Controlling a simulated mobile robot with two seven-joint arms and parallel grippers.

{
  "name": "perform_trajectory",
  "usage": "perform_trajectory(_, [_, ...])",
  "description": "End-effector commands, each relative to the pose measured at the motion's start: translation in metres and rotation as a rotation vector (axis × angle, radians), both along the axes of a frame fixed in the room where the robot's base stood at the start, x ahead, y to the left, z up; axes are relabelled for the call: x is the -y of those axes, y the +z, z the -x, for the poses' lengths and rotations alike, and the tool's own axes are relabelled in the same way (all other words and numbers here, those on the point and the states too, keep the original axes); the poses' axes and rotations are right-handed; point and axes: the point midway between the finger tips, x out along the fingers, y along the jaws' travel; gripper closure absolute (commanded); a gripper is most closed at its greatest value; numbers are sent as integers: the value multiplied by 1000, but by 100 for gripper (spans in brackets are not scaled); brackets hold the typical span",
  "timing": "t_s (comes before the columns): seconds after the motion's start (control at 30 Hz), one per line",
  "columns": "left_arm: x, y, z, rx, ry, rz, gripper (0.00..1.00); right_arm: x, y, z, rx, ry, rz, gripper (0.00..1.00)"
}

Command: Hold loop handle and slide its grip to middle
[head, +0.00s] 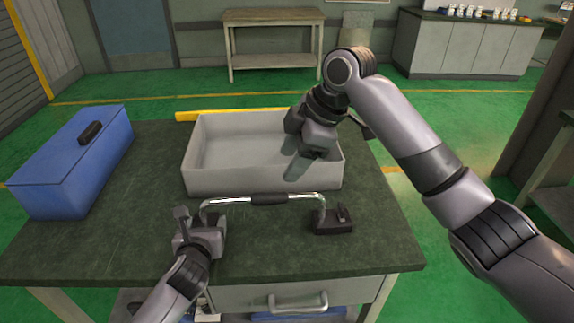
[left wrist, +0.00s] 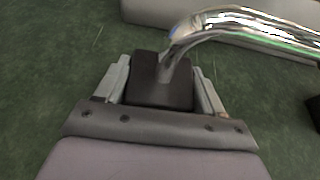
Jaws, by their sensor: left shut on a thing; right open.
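The loop handle is a chrome bar (head: 303,196) bent down at both ends, lying across the table in front of the grey tray. Its black grip (head: 269,199) sits near the middle of the bar. The right end stands on a black base (head: 332,222). My left gripper (head: 200,222) is shut on the left black base, with one finger on each side of this block (left wrist: 160,85) in the left wrist view. The bar (left wrist: 240,20) rises from that base. My right gripper (head: 314,150) is open and empty over the tray's right part, apart from the handle; its fingertips are partly hidden.
The empty grey tray (head: 215,180) stands just behind the handle. A blue box (head: 60,180) stands at the table's left, and a yellow bar (head: 190,116) lies behind the tray. A drawer (head: 245,298) is under the front edge. The dark tabletop (head: 375,245) is clear at front right.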

Motion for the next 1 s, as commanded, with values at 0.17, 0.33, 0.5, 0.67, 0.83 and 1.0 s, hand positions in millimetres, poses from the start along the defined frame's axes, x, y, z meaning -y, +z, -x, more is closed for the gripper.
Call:
perform_trajectory(0.17, [-1,0,0,0,4,1,100,1,1,0,0,-1,0,43])
perform_trajectory(0.33, [-1,0,0,0,4,1,100,0,1,0,0,-1,0,43])
perform_trajectory(0.5, [-1,0,0,0,2,0,2,0,1,0,1,-1,0,43])
perform_trajectory(0.67, [-1,0,0,0,1,0,2,0,0,0,1,0,0,43])
perform_trajectory(0.83, [0,1,3,0,1,-1,2,0,0,0,1,0,0,43])
perform_trajectory(1.0, [0,7,18,1,0,-1,2,0,0,0,1,0,0,43])
